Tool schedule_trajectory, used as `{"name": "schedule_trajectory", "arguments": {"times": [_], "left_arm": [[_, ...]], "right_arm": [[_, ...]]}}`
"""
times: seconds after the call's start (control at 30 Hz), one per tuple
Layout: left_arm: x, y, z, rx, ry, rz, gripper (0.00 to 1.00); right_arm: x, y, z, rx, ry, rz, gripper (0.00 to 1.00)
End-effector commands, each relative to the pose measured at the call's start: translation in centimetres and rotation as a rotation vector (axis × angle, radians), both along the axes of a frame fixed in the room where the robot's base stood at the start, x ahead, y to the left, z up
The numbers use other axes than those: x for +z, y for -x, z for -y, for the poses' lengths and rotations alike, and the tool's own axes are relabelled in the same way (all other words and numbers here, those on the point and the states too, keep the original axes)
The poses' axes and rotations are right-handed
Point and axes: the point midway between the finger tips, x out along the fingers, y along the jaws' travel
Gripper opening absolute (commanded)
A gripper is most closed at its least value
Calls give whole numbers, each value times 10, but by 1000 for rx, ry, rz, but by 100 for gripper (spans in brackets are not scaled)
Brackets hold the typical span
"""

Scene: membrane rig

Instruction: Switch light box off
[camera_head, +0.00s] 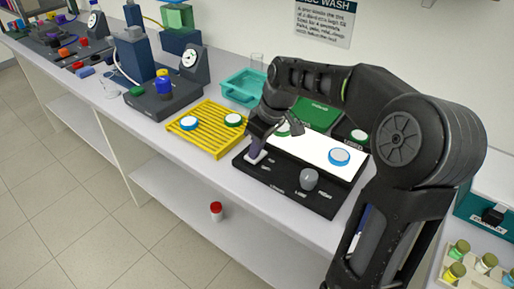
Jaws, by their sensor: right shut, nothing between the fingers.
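The light box (283,201) is a dark box on the bench with a bright white lit panel (313,158). A blue-rimmed disc (339,157) lies on the panel, and a green-rimmed disc beside my arm is partly hidden. A grey knob (309,179) stands on the box's front strip. A small pale switch (256,158) is at the left end of that strip. My right gripper (254,151) is shut and empty, pointing down with its tips at the switch; I cannot tell whether they touch. My left gripper is not in view.
A yellow slotted rack (207,143) with two discs stands left of the box, and a teal tray (243,84) behind it. A dark rig with a gauge (189,58) is further left. Vials (487,262) stand at lower right. A red-capped jar (216,211) is below the bench top.

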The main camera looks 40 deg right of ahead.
Motion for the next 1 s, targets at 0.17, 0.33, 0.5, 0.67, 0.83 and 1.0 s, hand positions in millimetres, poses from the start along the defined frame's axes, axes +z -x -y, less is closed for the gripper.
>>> {"name": "schedule_trajectory", "arguments": {"times": [0.17,0.33,0.5,0.67,0.83,1.0], "left_arm": [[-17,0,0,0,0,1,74],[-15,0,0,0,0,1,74],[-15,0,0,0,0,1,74],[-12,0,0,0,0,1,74],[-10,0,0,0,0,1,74],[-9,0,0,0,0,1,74]], "right_arm": [[-12,4,-13,4,-1,-3,0],[-13,6,-15,4,-5,-12,0],[-14,6,-14,4,-7,-16,0],[-13,5,-10,2,-9,-16,0],[-12,3,-2,1,-8,-17,0],[-13,2,3,1,-5,-16,0]]}}
